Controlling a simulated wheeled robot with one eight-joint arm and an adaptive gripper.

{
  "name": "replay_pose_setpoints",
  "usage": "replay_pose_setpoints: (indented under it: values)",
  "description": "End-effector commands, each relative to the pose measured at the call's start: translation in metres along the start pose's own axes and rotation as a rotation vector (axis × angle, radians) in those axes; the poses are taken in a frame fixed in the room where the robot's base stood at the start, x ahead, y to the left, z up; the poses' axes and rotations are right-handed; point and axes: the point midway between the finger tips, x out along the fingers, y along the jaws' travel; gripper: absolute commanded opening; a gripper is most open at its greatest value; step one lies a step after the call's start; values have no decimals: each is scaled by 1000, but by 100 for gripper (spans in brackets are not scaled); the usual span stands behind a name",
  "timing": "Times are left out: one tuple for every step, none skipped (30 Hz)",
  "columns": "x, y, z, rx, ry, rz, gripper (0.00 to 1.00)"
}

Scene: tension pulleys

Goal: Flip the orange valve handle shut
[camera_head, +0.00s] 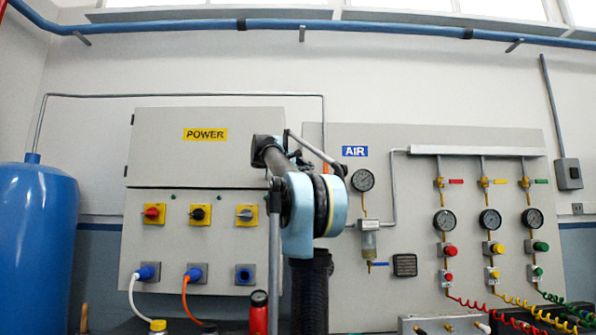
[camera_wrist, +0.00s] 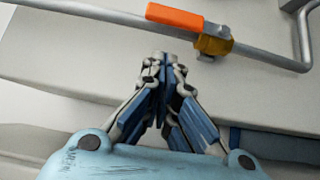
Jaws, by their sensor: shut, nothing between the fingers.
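The orange valve handle (camera_wrist: 175,17) shows at the top of the wrist view. It lies along the grey pipe (camera_wrist: 120,17), roughly in line with it. Its right end meets the brass valve body (camera_wrist: 214,42) on the pipe. My gripper (camera_wrist: 164,62) is shut and empty, its fingertips together just below the handle and left of the valve body in the picture. I cannot tell the depth between them, but no contact is plain.
The pipe bends up at the right of the wrist view, close to the valve. In the head view the POWER cabinet (camera_head: 160,150) stands left, the AIR panel (camera_head: 415,175) with gauges and hoses right, and a blue tank (camera_head: 38,235) at far left.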

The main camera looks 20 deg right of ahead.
Motion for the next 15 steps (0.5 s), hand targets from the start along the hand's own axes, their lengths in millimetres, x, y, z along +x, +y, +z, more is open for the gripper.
replay_pose_setpoints:
  values:
    - [4,0,7,0,-3,0,0]
    - [7,0,9,0,-3,0,0]
    - [10,0,12,0,-2,0,0]
    - [12,0,14,0,-2,0,0]
    - [14,0,16,0,-2,0,0]
    - [16,0,18,0,-2,0,0]
    - [17,0,19,0,-1,0,0]
    - [18,0,20,0,-1,0,0]
    - [19,0,21,0,-1,0,0]
    - [20,0,22,0,-1,0,0]
    - [20,0,22,0,-1,0,0]
    - [21,0,23,0,-1,0,0]
    - [21,0,23,0,0,0,0]
    - [21,0,23,0,0,0,0]
    - [21,0,23,0,0,0,0]
